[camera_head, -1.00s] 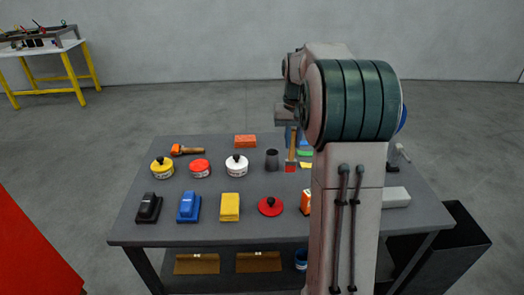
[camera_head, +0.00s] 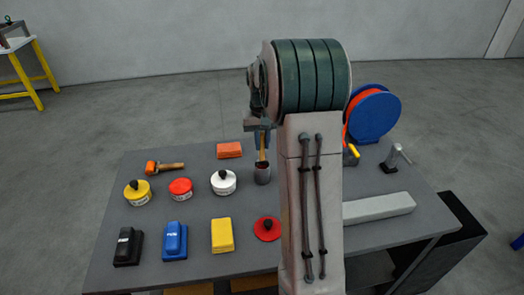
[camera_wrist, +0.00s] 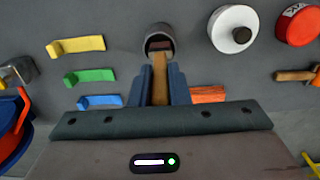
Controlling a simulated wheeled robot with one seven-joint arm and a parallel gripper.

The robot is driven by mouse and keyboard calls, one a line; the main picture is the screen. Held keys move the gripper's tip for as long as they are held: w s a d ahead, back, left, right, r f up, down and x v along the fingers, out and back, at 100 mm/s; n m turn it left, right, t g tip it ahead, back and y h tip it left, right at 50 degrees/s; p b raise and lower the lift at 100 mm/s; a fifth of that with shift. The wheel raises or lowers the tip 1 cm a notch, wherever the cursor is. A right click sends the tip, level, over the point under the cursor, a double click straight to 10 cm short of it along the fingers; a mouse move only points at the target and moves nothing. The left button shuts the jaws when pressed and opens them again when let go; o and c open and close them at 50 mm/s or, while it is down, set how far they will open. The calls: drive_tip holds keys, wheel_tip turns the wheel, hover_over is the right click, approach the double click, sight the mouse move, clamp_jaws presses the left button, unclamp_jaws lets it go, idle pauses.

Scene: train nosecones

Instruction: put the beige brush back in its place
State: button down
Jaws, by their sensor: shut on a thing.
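The beige brush (camera_wrist: 160,75) has a flat wooden handle and a dark reddish end. My gripper (camera_wrist: 160,90) is shut on its handle, one blue finger on each side. The brush also shows in the head view (camera_head: 262,152), hanging upright with its reddish end down. A dark grey cup (camera_head: 262,176) stands on the table directly under it. In the wrist view the brush's end lies within the mouth of the cup (camera_wrist: 160,38); how deep it reaches I cannot tell. In the head view my gripper (camera_head: 262,140) is partly hidden by my arm.
A white tin (camera_head: 224,182) stands left of the cup, an orange block (camera_head: 229,150) behind it. A red round lid (camera_head: 267,229) lies nearer. Yellow (camera_wrist: 80,45), green (camera_wrist: 90,75) and blue (camera_wrist: 98,102) tools lie across the cup from the white tin.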

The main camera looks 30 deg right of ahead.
sight(262, 161)
drive_tip(key=shift+f, duration=1.8)
drive_tip(key=shift+f, duration=0.1)
drive_tip(key=shift+f, duration=0.15)
drive_tip(key=c, duration=1.4)
unclamp_jaws()
drive_tip(key=shift+o, duration=0.2)
